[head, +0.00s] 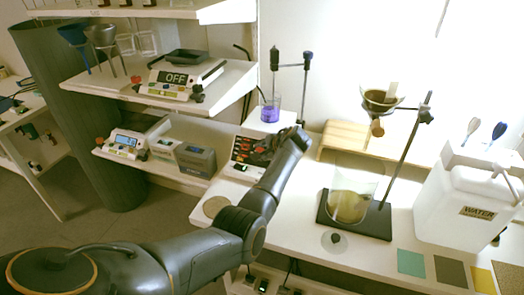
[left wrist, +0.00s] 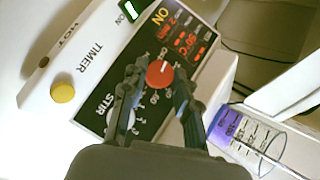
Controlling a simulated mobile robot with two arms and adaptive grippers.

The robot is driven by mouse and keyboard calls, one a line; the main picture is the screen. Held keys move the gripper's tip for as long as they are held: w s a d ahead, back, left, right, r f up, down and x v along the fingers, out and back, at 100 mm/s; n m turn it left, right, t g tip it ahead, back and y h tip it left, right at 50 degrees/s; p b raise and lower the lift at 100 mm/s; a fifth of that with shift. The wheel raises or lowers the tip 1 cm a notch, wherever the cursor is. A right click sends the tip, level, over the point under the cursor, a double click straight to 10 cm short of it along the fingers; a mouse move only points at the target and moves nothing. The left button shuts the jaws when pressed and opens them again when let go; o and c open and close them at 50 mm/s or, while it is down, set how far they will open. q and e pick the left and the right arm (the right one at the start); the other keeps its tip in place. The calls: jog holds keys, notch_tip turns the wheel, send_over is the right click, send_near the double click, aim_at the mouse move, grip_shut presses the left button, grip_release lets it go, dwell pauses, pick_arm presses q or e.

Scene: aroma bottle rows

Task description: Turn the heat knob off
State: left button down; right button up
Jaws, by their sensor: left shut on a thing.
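The red heat knob (left wrist: 159,74) sits on the black front panel (left wrist: 150,105) of a white hotplate stirrer, with a number scale around it. My left gripper (left wrist: 157,78) is shut on this knob, one finger on each side. In the head view my left gripper (head: 298,136) reaches the hotplate's front panel (head: 250,151) from the right; the knob there is hard to make out. The display (left wrist: 187,40) glows with red figures and the word ON is lit. A pale knob (left wrist: 122,119) marked STIR is partly behind a finger. My right gripper is not in view.
A beaker of purple liquid (head: 270,112) stands on the hotplate. A stand with a glass beaker (head: 350,205), a wooden rack (head: 340,137) and a white water canister (head: 465,205) are to the right. A yellow button (left wrist: 62,92) is on the casing.

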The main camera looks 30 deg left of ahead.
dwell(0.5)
pick_arm(q)
jog(key=c, duration=1)
grip_release()
jog(key=v, duration=1.2)
